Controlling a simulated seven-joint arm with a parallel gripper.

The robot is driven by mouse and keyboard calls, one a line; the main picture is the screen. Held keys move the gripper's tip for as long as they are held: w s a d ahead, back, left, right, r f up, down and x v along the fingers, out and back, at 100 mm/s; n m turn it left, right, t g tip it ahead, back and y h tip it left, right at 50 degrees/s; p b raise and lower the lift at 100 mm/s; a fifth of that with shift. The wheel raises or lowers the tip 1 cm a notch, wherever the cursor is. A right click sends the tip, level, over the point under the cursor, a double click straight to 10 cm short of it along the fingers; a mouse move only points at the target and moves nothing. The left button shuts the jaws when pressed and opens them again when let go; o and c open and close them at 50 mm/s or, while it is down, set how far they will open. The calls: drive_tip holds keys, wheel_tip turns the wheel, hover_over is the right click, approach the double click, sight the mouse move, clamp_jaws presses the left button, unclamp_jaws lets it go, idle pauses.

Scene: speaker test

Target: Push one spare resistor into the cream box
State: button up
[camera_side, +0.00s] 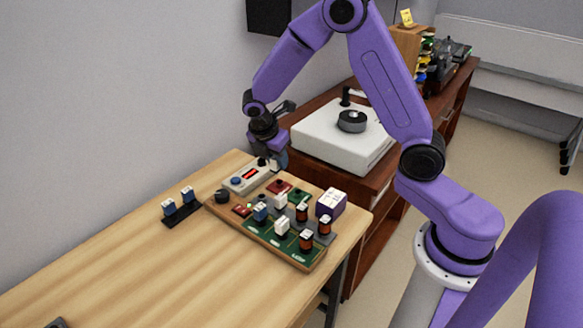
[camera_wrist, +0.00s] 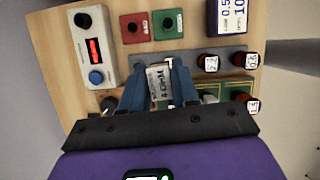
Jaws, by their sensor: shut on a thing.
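My gripper (camera_wrist: 160,92) has its two blue fingers closed on a white block (camera_wrist: 160,80) with dark lettering that seems to read "OHM". In the side view my gripper (camera_side: 275,162) is near the far end of the cream box (camera_side: 249,178), which has a red display and a blue button. The wrist view shows the cream box (camera_wrist: 96,50) at the left, apart from the held block. Two blue-and-white blocks (camera_side: 178,202), which look like spare resistors, stand in a black holder on the table. The fingers partly hide the held block.
A wooden board carries red (camera_wrist: 134,27) and green (camera_wrist: 168,25) plates, white blocks (camera_side: 282,226) and several dark-and-orange cylinders (camera_side: 306,239). A white-and-purple box (camera_side: 331,203) stands near the table's right edge. A white turntable (camera_side: 340,135) is behind.

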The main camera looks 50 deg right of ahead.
drive_tip(key=w+d+f+n, duration=0.1)
drive_tip(key=w+d, duration=0.4)
drive_tip(key=w, duration=0.3)
drive_tip(key=w+d+n, duration=0.1)
drive_tip(key=w+d, duration=0.5)
drive_tip(key=w, duration=0.2)
drive_tip(key=shift+t, duration=0.4)
drive_tip(key=shift+s+a+f, duration=0.1)
drive_tip(key=shift+a+f, duration=0.05)
drive_tip(key=shift+f, duration=1.5)
drive_tip(key=shift+s+a+f, duration=0.1)
drive_tip(key=shift+a+f, duration=0.05)
drive_tip(key=shift+f, duration=1.45)
drive_tip(key=shift+f, duration=1.05)
drive_tip(key=o, duration=1)
drive_tip(key=shift+o, duration=0.2)
drive_tip(key=shift+r, duration=0.1)
wheel_tip(320, 180, up, 7)
drive_tip(key=shift+r, duration=0.15)
